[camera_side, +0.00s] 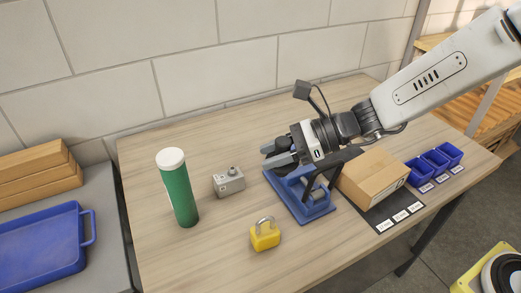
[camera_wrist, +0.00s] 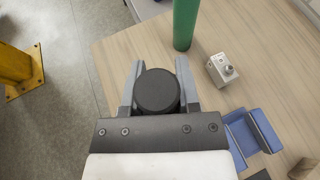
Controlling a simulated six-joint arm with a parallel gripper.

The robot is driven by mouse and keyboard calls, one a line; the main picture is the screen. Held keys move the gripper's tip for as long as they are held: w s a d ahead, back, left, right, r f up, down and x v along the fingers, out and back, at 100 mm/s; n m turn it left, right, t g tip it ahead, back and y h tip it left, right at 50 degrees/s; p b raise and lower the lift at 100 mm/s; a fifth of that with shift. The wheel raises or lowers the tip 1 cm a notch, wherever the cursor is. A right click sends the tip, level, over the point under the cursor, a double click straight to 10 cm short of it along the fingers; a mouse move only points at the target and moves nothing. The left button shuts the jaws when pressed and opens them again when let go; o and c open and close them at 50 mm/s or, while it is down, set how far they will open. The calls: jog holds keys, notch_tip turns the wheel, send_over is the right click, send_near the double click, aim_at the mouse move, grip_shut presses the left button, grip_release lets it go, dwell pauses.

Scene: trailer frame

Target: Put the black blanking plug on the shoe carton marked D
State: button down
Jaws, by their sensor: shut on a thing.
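The black blanking plug (camera_wrist: 156,91) is a round dark disc between the two fingers of my gripper (camera_wrist: 156,85) in the wrist view. My gripper is shut on it. In the side view my gripper (camera_side: 276,155) is above the back of the blue fixture, and the plug's dark shape is partly hidden by the jaws.
A blue fixture (camera_side: 310,208) with a black lever stands below my gripper. A grey button box (camera_side: 229,182), green canister (camera_side: 178,190) and yellow padlock (camera_side: 265,236) stand to the left and front. Several white labels lie before the carton; small blue bins (camera_side: 435,163) stand right.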

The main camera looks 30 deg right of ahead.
jog(key=w+d+m+t+h, duration=0.1)
jog(key=w+d+m+t, duration=0.1)
jog(key=d, duration=0.7)
jog(key=w+d+m+t+h, duration=0.1)
jog(key=w+d+m+t, duration=0.1)
jog(key=d, duration=0.7)
jog(key=m+t+h, duration=0.2)
jog(key=m+h, duration=0.1)
send_over(369, 167)
notch_tip(369, 167, down, 2)
jog(key=shift+f, duration=1.5)
jog(key=shift+f, duration=0.15)
jog(key=shift+w+f, duration=0.1)
jog(key=shift+f, duration=2)
jog(key=shift+f, duration=0.1)
jog(key=shift+f, duration=1.65)
jog(key=shift+f, duration=0.1)
